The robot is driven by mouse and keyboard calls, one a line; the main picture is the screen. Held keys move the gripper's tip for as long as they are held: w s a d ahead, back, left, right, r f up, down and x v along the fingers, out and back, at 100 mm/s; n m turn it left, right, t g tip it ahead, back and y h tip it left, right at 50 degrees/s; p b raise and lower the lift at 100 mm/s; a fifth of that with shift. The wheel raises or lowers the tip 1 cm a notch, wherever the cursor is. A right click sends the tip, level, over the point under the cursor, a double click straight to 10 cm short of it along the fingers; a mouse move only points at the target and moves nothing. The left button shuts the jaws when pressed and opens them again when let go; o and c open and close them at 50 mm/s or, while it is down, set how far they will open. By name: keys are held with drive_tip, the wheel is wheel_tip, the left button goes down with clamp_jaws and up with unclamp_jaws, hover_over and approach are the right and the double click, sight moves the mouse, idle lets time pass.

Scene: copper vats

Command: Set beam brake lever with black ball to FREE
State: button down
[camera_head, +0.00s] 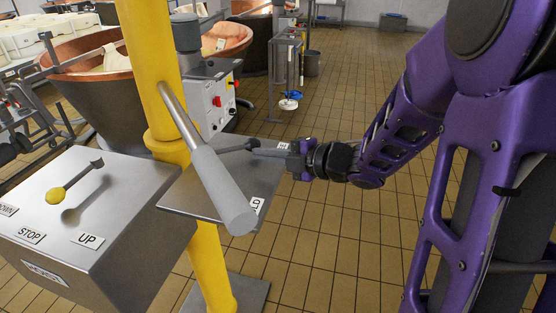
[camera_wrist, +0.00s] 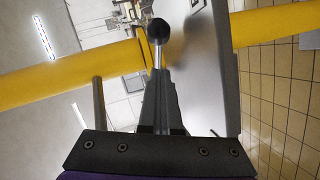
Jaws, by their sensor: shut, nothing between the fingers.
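The black-ball lever (camera_head: 252,144) stands over a grey metal plate (camera_head: 192,199) beside the yellow post. In the wrist view the black ball (camera_wrist: 158,31) is just ahead of my fingertips, with its bright rod running down behind them. My gripper (camera_head: 260,152) reaches in from the right at the ball's height; its fingers also show in the wrist view (camera_wrist: 161,74). They are shut and empty, close beside the lever. I cannot tell if they touch it. A white label (camera_head: 258,206) on the plate is partly hidden by the thick grey handle, so FREE cannot be read.
The thick grey handle (camera_head: 222,190) slants in front of the plate. The yellow post (camera_head: 156,80) rises behind it. At left a grey box carries a yellow-ball lever (camera_head: 55,195) with DOWN, STOP and UP labels. Copper vats (camera_head: 95,65) stand behind. Tiled floor (camera_head: 330,230) is clear.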

sight(251, 144)
drive_tip(key=shift+w+a+f, duration=0.1)
drive_tip(key=shift+w+f, duration=0.25)
drive_tip(key=shift+w, duration=0.5)
drive_tip(key=shift+w+b, duration=0.3)
drive_tip(key=shift+w, duration=0.85)
drive_tip(key=shift+d, duration=0.2)
drive_tip(key=shift+r, duration=0.1)
drive_tip(key=shift+s+r, duration=0.1)
